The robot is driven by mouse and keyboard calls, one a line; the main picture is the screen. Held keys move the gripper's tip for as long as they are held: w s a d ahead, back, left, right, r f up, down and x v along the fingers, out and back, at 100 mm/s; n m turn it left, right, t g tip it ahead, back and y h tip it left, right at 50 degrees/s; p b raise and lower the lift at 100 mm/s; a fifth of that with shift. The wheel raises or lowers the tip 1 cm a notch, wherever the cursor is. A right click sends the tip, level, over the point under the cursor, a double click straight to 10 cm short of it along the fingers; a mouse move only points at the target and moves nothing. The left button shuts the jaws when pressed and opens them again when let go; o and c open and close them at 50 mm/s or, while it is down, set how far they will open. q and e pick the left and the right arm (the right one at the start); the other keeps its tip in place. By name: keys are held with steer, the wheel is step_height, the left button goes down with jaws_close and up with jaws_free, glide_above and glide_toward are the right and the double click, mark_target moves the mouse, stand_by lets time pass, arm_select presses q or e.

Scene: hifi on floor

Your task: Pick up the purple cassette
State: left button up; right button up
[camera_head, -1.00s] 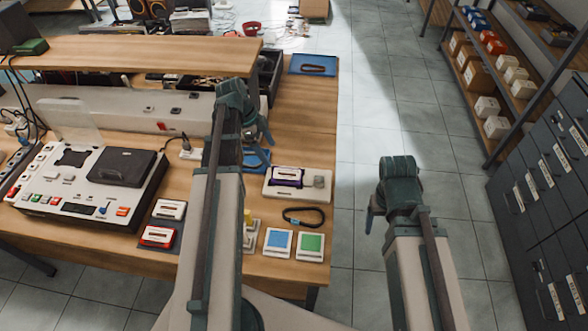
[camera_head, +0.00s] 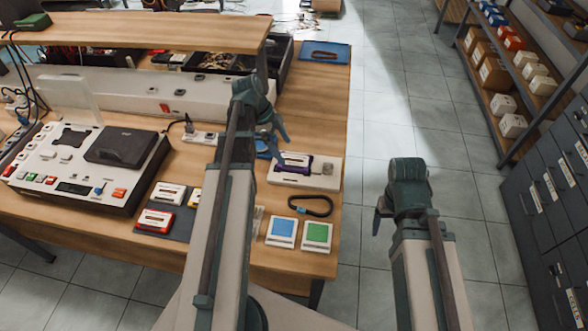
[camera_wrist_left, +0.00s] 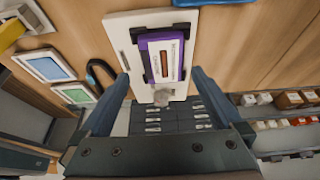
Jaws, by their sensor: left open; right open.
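The purple cassette (camera_head: 309,167) with a white label sits on a white player or dock (camera_head: 325,181) on the wooden table. In the left wrist view the cassette (camera_wrist_left: 182,62) lies in the white dock (camera_wrist_left: 119,30), just beyond my fingertips. My left gripper (camera_head: 273,143) is open beside the cassette's left end in the head view. Its two fingers (camera_wrist_left: 160,80) are spread to either side of the cassette's near end in the wrist view, with nothing between them. My right gripper (camera_head: 381,213) is open and empty over the floor, right of the table.
A black cable loop (camera_head: 312,212), a blue-framed tile (camera_head: 282,231) and a green tile (camera_head: 317,236) lie near the dock. Other cassettes (camera_head: 155,220) lie on a dark mat further left. A large console (camera_head: 72,185) fills the table's left. Shelves and drawers (camera_head: 556,200) stand right.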

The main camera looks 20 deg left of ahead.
mark_target(293, 160)
arm_select(q)
steer(key=shift+d+f, duration=0.15)
steer(key=shift+f, duration=0.15)
arm_select(e)
steer(key=shift+f, duration=0.3)
arm_select(q)
steer(key=b+x, duration=0.4)
steer(key=x, duration=0.1)
steer(key=shift+w+d+b, duration=0.1)
steer(key=shift+w+b, duration=0.2)
steer(key=shift+b, duration=0.05)
arm_select(e)
step_height(293, 160, down, 5)
steer(key=shift+r, duration=0.2)
arm_select(q)
steer(key=c, duration=1.2)
steer(key=shift+r, duration=0.15)
arm_select(e)
steer(key=shift+r, duration=0.1)
